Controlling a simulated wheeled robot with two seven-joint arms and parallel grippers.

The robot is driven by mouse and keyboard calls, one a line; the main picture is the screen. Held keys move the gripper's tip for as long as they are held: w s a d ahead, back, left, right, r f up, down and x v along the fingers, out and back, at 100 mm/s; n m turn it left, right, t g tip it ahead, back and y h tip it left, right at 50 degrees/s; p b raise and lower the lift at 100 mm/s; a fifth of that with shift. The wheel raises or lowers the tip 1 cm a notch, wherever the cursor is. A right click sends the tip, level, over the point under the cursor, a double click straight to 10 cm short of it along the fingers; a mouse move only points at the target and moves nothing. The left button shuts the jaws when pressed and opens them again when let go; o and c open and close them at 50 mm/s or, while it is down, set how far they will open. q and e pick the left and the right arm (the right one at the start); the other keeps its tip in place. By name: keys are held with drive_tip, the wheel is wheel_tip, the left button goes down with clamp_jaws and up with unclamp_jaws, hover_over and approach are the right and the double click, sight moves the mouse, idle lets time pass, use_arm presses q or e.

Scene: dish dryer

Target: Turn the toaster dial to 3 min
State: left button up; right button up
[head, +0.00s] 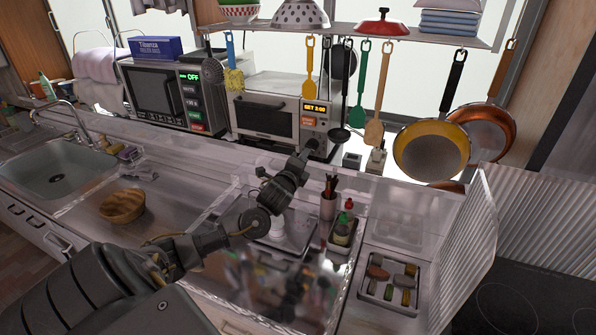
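The toaster (262,117) stands on the back counter, right of the microwave. It has a dark glass door and a control panel on its right side. The panel's display (315,108) is lit orange and seems to read "SET 3:00". The dial (312,143) is a dark knob low on that panel, partly covered by my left gripper. My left gripper (306,152) reaches up from below, with its tips at the dial. The fingers are too small and dark to tell how far they are open, or whether they touch the dial. My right gripper is not in view.
A microwave (160,97) showing "OFF" stands left of the toaster. Utensils hang from the rail above, with a black ladle (342,132) close right of the toaster. A clear raised ledge runs along the counter below it. A bottle caddy (345,228) stands right of my forearm.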

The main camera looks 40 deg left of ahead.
use_arm(q)
drive_tip(key=b+v, duration=0.1)
drive_tip(key=v, duration=0.4)
idle(0.4)
